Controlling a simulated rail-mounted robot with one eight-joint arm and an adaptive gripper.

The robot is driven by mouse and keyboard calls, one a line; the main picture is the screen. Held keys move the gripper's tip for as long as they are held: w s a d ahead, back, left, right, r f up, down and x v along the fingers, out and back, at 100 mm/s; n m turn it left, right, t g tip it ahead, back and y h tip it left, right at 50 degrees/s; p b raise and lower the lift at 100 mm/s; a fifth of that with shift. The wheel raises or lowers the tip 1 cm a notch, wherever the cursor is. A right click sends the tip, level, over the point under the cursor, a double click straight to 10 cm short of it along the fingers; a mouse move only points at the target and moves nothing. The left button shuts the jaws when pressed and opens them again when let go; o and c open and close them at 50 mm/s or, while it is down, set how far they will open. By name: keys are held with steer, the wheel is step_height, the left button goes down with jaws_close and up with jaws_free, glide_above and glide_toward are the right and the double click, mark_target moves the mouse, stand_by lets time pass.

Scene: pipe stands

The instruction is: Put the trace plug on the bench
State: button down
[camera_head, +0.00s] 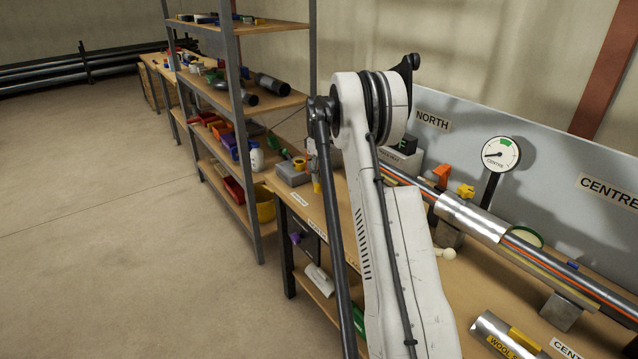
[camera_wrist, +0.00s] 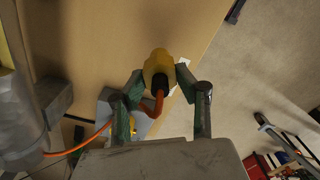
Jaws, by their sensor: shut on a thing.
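The trace plug (camera_wrist: 158,66) is a yellow plug with a dark collar and an orange cable, in the middle of the wrist view. My gripper (camera_wrist: 160,83) is shut on it, with green-padded fingers on both sides. The bench (camera_wrist: 110,35) has a tan top below the plug, and its edge runs just right of the plug. I cannot tell whether the plug touches the top.
The orange cable (camera_wrist: 85,148) runs left to a silver pipe (camera_wrist: 18,115). In the head view, a clad pipe (camera_head: 470,218) lies along the bench on supports, beside a gauge (camera_head: 501,154). Shelving (camera_head: 240,120) with bins stands at left. Floor (camera_head: 110,180) is open further left.

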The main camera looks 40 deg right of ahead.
steer(key=shift+f, duration=1.95)
steer(key=shift+f, duration=0.15)
steer(key=c, duration=1.2)
jaws_free()
steer(key=shift+c, duration=0.2)
